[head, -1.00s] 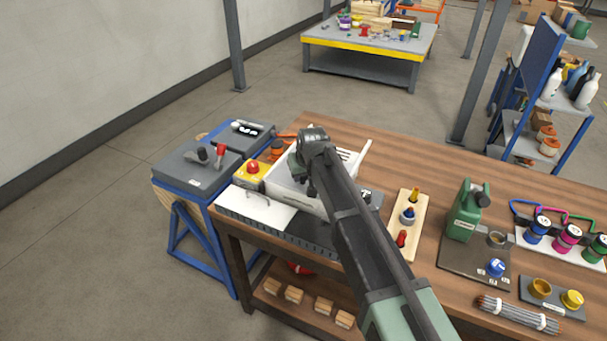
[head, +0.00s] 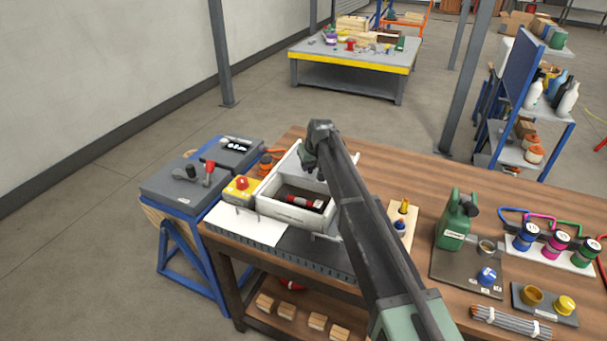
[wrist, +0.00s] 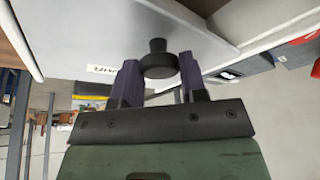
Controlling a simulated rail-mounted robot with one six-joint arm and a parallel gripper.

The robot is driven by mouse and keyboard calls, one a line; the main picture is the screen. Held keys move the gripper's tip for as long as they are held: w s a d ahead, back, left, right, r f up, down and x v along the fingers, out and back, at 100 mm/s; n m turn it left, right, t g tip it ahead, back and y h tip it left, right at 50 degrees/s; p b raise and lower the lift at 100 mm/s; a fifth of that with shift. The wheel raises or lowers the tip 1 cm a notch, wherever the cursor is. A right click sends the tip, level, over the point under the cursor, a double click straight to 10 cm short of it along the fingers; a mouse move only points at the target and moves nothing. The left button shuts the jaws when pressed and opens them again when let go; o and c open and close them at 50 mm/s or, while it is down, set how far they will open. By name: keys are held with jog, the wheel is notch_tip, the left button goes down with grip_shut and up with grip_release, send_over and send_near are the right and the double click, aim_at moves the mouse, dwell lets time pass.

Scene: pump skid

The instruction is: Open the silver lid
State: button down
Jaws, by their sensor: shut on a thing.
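The silver lid (head: 284,170) stands tilted up at the back of a white box (head: 283,213) on the wooden bench. The box is open at the top, and a dark red cylinder (head: 306,202) lies inside it. My gripper (head: 309,166) is at the raised lid, and my arm hides part of the lid and the box's right side. In the wrist view, the lid's pale grey face (wrist: 90,25) fills the top. My gripper (wrist: 158,76) is shut on the lid's black knob (wrist: 158,60), with one finger on each side.
A yellow box with a red button (head: 241,187) stands left of the white box. A grey case (head: 190,185) sits on a blue stand further left. A green can (head: 455,222) and several coloured jars (head: 556,240) stand to the right.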

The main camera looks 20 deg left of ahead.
jog(key=shift+w+d, duration=0.15)
jog(key=shift+w, duration=0.85)
jog(key=c, duration=0.7)
grip_release()
jog(key=shift+o, duration=0.2)
jog(key=shift+r, duration=0.1)
jog(key=p+v, duration=1)
jog(key=v, duration=0.1)
jog(key=s+d+m+g+h, duration=0.1)
jog(key=s+d+m, duration=0.2)
jog(key=s+d, duration=1.4)
jog(key=s+d+f+m+g+h, duration=0.1)
jog(key=s+d+m, duration=0.3)
jog(key=s+d, duration=1.3)
jog(key=shift+d+f+g+h, duration=0.35)
jog(key=shift+d+g, duration=0.45)
jog(key=shift+d, duration=0.5)
